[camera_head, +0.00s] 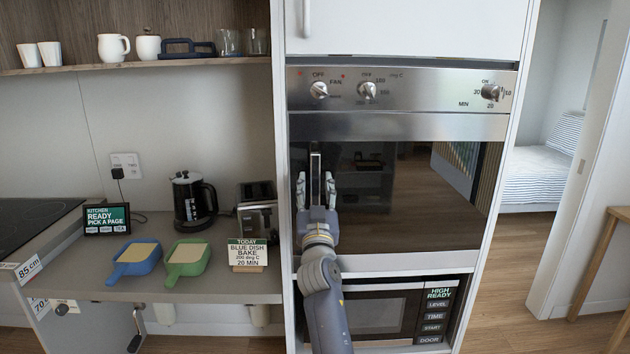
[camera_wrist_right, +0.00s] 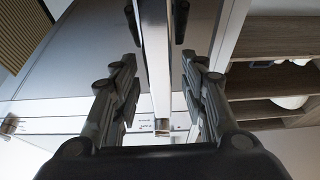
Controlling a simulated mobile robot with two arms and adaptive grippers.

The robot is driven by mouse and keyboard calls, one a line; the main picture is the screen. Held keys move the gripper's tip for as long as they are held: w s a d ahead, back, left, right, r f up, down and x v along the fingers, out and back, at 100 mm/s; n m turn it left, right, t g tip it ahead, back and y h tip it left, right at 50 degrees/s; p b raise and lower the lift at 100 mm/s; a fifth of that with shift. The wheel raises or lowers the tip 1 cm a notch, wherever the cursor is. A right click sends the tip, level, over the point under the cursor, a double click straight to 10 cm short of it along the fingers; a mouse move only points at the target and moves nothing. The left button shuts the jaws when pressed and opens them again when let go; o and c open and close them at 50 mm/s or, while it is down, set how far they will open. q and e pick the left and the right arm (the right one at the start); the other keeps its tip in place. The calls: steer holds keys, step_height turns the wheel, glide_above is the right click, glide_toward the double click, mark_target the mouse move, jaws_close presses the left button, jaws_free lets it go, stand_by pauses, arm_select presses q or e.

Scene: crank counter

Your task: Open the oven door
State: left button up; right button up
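The oven door (camera_head: 420,200) is a dark glass panel under the steel control panel (camera_head: 420,85) and looks shut. A slim upright metal bar, the door handle (camera_head: 315,164), stands near the door's left side. My right gripper (camera_head: 316,188) reaches up to it from below, with one finger on each side. In the right wrist view the handle (camera_wrist_right: 157,60) runs between the two fingers of the gripper (camera_wrist_right: 160,80), with gaps visible on both sides. The right gripper is open around the bar and not closed on it. My left gripper is not in view.
Below the oven is a microwave (camera_head: 385,312) with labelled buttons. Left, the counter (camera_head: 195,285) holds a blue dish (camera_head: 134,258), a green dish (camera_head: 187,258), a black coffee press (camera_head: 191,203) and a recipe card (camera_head: 247,255). A doorway with a bed (camera_head: 540,175) lies right.

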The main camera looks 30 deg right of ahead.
steer(key=shift+w+d+r, duration=0.25)
steer(key=shift+w+d, duration=0.05)
steer(key=shift+w, duration=0.2)
jaws_close()
steer(key=shift+s, duration=0.1)
